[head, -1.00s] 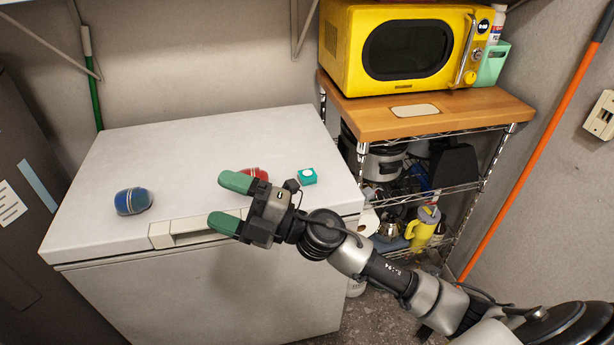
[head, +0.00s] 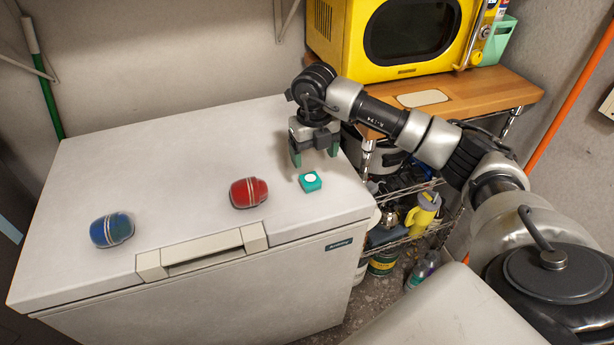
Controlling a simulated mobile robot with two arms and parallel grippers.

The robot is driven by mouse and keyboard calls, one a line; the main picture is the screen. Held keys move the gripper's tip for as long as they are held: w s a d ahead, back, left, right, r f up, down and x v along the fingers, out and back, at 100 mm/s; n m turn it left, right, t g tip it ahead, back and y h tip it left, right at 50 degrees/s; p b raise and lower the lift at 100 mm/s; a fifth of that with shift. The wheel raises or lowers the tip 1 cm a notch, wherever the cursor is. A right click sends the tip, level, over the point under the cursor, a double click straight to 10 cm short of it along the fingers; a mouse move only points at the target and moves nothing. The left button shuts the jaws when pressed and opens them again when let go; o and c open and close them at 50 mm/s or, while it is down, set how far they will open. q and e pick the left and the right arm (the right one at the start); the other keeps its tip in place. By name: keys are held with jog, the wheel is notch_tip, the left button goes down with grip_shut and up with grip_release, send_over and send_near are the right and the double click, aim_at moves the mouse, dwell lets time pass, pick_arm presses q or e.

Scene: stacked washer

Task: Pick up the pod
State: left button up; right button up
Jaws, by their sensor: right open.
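A small teal block with a white round top (head: 311,182), which may be the pod, sits on the white chest freezer lid (head: 190,165) near its right front corner. A red rounded item with pale bands (head: 248,192) lies to its left, and a similar blue one (head: 111,230) lies farther left. My right gripper (head: 315,158) points down, open and empty, with its green fingers just above and behind the teal block in the picture. It does not hold the block. My left gripper is out of view.
A yellow microwave (head: 405,40) stands on a wooden-topped wire shelf (head: 490,100) at the right, behind my right arm. The freezer handle (head: 200,250) juts from the front edge. The lid's back and left are clear.

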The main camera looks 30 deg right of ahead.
aim_at(310, 186)
notch_tip(310, 186, down, 2)
jog(key=shift+s+f, duration=0.1)
jog(key=shift+a+f, duration=0.1)
jog(key=shift+f, duration=0.2)
jog(key=f, duration=0.1)
jog(key=f+p, duration=0.1)
jog(key=f, duration=0.2)
jog(key=shift+w+a+f+p, duration=0.15)
jog(key=shift+w+a+p, duration=0.05)
jog(key=shift+a+p, duration=0.1)
jog(key=shift+f, duration=0.3)
jog(key=shift+c, duration=0.2)
jog(key=c, duration=0.5)
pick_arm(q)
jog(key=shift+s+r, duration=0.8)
pick_arm(e)
jog(key=c, duration=0.5)
